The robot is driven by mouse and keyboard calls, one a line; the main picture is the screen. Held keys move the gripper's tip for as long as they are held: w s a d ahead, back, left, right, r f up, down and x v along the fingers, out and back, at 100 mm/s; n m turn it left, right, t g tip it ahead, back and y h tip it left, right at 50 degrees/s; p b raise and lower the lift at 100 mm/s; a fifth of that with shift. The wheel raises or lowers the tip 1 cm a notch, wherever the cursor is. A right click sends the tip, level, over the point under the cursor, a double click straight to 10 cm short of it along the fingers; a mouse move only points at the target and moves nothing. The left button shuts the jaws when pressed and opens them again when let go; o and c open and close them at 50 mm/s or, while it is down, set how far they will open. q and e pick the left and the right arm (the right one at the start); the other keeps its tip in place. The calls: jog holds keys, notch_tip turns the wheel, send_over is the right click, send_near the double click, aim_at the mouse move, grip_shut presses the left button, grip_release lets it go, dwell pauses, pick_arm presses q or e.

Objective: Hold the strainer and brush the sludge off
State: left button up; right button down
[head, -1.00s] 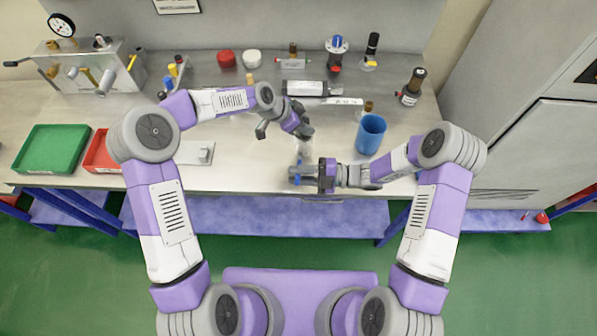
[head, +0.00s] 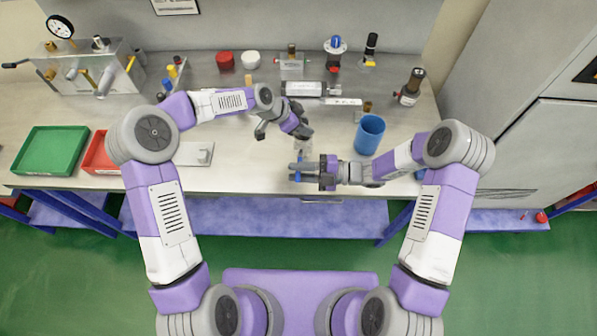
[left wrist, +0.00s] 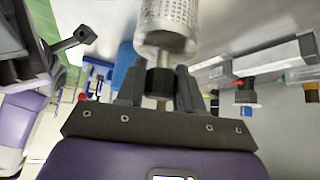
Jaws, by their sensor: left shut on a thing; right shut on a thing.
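The strainer (left wrist: 165,25) is a pale perforated metal cylinder with a black knob at its end, seen large in the left wrist view. My left gripper (left wrist: 160,88) is shut on that knob. In the head view the strainer (head: 303,147) is small and pale, just below my left gripper (head: 302,134), above the bench's front part. My right gripper (head: 301,172) is close below it, shut on the brush (head: 297,178), of which only small blue parts show. Whether the bristles touch the strainer, and how much sludge is on it, I cannot tell.
A blue cup (head: 370,134) stands right of the grippers. Green (head: 50,152) and red (head: 100,155) trays lie at the left, near a metal plate (head: 199,154). Several fittings and bottles line the back. The bench (head: 240,170) is clear left of the grippers.

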jog(key=shift+r, duration=0.25)
jog(key=shift+d+r, duration=0.15)
jog(key=shift+r, duration=0.35)
jog(key=shift+r, duration=0.1)
jog(key=shift+r, duration=0.4)
jog(key=shift+d+f, duration=0.1)
jog(key=shift+f, duration=0.55)
jog(key=shift+f, duration=0.6)
jog(key=shift+f, duration=0.1)
